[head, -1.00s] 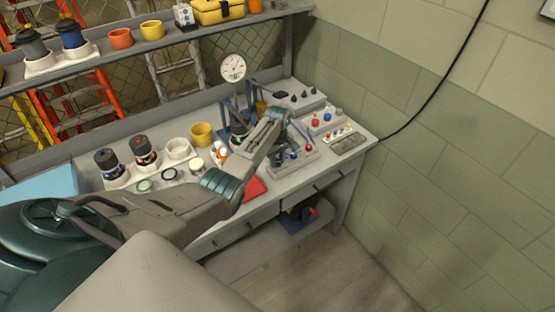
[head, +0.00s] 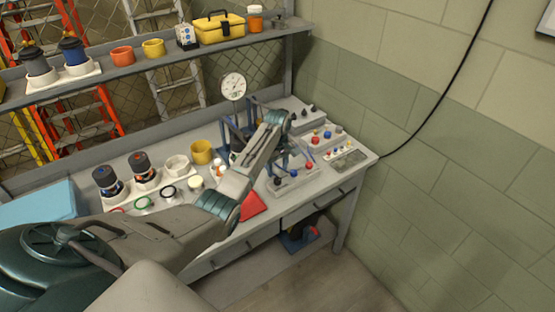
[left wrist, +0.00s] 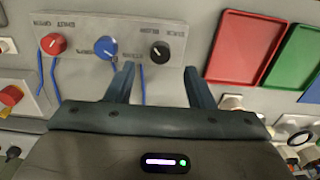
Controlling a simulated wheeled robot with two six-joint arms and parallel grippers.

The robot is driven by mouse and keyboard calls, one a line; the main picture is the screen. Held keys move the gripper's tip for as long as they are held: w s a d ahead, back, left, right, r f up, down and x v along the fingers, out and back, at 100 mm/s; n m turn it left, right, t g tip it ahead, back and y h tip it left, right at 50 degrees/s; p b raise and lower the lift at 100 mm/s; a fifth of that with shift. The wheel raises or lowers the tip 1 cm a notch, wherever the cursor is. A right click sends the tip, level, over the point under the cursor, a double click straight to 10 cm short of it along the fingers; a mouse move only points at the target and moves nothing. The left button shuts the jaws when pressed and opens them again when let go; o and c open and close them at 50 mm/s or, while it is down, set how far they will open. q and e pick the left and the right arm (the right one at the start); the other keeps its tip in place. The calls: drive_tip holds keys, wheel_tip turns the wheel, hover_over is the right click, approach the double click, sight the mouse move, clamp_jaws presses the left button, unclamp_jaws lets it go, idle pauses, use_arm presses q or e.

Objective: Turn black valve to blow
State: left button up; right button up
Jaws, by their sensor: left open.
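The black valve (left wrist: 160,51) is a round knob at the right end of a grey panel (left wrist: 75,22) in the left wrist view. A blue knob (left wrist: 105,46) and a red knob (left wrist: 53,43) sit to its left on the same panel. My left gripper (left wrist: 160,72) is open and empty, its two fingers pointing toward the panel. The black knob lies between the lines of the fingers, just beyond their tips, and is not gripped. In the head view my left arm reaches over the workbench, and its gripper (head: 288,145) is above the panel. The lettering is too blurred to read. My right gripper is not in view.
A red tray (left wrist: 246,45) and a green tray (left wrist: 296,55) lie right of the panel in the left wrist view. In the head view, a pressure gauge (head: 233,86) stands behind the arm. Another panel with knobs (head: 322,138) is at the back right.

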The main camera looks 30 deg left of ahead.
sight(277, 179)
use_arm(q)
drive_tip(key=shift+r+b, duration=0.75)
drive_tip(key=shift+r, duration=2.2)
